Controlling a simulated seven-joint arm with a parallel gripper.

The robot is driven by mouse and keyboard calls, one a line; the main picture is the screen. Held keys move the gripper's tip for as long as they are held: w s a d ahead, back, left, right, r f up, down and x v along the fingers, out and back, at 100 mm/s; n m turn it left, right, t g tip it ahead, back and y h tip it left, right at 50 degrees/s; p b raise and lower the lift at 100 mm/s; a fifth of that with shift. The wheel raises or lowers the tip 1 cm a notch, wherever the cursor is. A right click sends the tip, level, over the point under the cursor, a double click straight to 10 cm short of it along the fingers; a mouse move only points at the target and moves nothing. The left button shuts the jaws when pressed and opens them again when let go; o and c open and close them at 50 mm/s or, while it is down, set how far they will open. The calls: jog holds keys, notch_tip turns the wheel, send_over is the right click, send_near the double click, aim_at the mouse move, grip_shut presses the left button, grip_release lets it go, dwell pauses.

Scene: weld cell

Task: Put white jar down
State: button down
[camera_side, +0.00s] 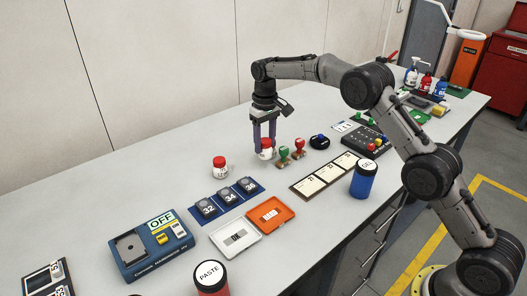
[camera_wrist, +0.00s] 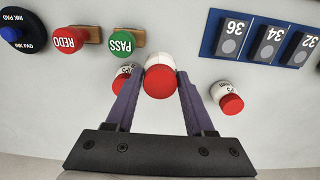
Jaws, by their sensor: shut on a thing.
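My gripper (camera_side: 265,146) is shut on a white jar with a red lid (camera_side: 265,154). In the wrist view the held jar (camera_wrist: 160,82) sits between the fingertips (camera_wrist: 162,72) and looks larger than the other jars. Whether its base touches the table is unclear. A second white jar with a red lid (camera_side: 219,168) stands on the table left of my gripper; it is right of the fingers in the wrist view (camera_wrist: 228,98). A third similar jar (camera_wrist: 122,82) is partly hidden behind the left finger in the wrist view. I cannot make it out in the side view.
The green PASS stamp (camera_wrist: 122,42) and red REDO stamp (camera_wrist: 70,40) lie close to the held jar, with a dark ink pad (camera_side: 319,142) beyond. A blue tray of numbered blocks (camera_side: 228,198) is nearby. Bare table (camera_side: 160,180) lies left of the jars.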

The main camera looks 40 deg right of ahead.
aim_at(264, 151)
jog(key=shift+w+f, duration=0.3)
jog(key=shift+f, duration=1.6)
jog(key=shift+f, duration=0.15)
jog(key=c, duration=0.5)
grip_release()
jog(key=shift+c, duration=0.2)
notch_tip(264, 151, up, 12)
jog(key=shift+r, duration=0.15)
